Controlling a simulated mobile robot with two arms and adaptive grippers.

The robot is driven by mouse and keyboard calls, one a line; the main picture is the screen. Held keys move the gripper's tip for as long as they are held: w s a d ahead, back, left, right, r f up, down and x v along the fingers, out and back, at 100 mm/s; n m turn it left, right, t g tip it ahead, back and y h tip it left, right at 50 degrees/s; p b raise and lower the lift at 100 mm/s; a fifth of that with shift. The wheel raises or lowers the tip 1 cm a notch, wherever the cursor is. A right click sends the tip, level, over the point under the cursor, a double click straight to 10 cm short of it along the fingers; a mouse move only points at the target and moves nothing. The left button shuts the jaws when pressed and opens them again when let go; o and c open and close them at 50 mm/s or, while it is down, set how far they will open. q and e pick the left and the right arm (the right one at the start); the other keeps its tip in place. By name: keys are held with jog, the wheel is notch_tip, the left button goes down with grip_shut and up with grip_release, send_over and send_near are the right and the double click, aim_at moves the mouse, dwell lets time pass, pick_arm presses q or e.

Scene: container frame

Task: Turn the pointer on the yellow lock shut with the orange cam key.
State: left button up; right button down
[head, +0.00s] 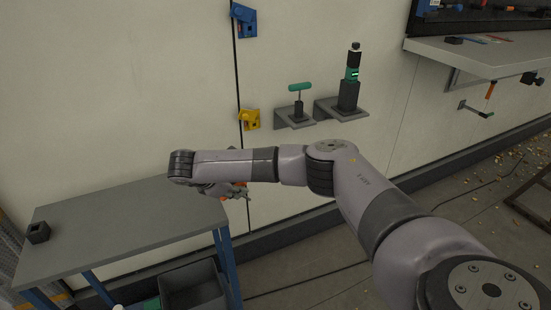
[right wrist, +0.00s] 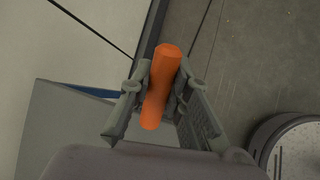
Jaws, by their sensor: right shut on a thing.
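The yellow lock (head: 249,119) is mounted on the pale wall beside a dark vertical seam. Its pointer is too small to read. My right gripper (head: 238,191) is low in front of the wall, below the lock and apart from it, near the table's right end. In the right wrist view it is shut on an orange handle (right wrist: 161,86), which looks like the cam key's grip. The handle lies between both fingers. The key's working end cannot be made out. My left gripper is not in view.
A blue lock (head: 244,20) is higher on the wall. Right of the yellow lock, wall shelves hold a green T-handled tool (head: 299,98) and a dark tool with a green band (head: 350,82). A grey table (head: 120,225) with a small dark block (head: 38,232) stands left, above a bin (head: 192,287).

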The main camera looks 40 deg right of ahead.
jog(key=w+d+r+n+t+y+b, duration=0.1)
jog(key=w+d+r+n+t+b, duration=0.1)
jog(key=w+d+n+t+b, duration=0.3)
jog(key=w+d+r+n+t+y+b, duration=0.1)
jog(key=w+d+r+n+t+b, duration=0.2)
jog(key=d+n+t+b, duration=0.25)
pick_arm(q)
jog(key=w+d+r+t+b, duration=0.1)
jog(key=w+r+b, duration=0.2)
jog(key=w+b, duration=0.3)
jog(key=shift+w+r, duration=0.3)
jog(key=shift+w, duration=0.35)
pick_arm(e)
jog(key=d+f+n+t+y, duration=0.4)
jog(key=d+n+t, duration=0.2)
jog(key=d, duration=0.4)
jog(key=shift+s+d+f+y, duration=0.25)
jog(key=shift+y, duration=0.05)
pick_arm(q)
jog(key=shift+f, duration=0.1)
pick_arm(e)
jog(key=shift+n, duration=0.25)
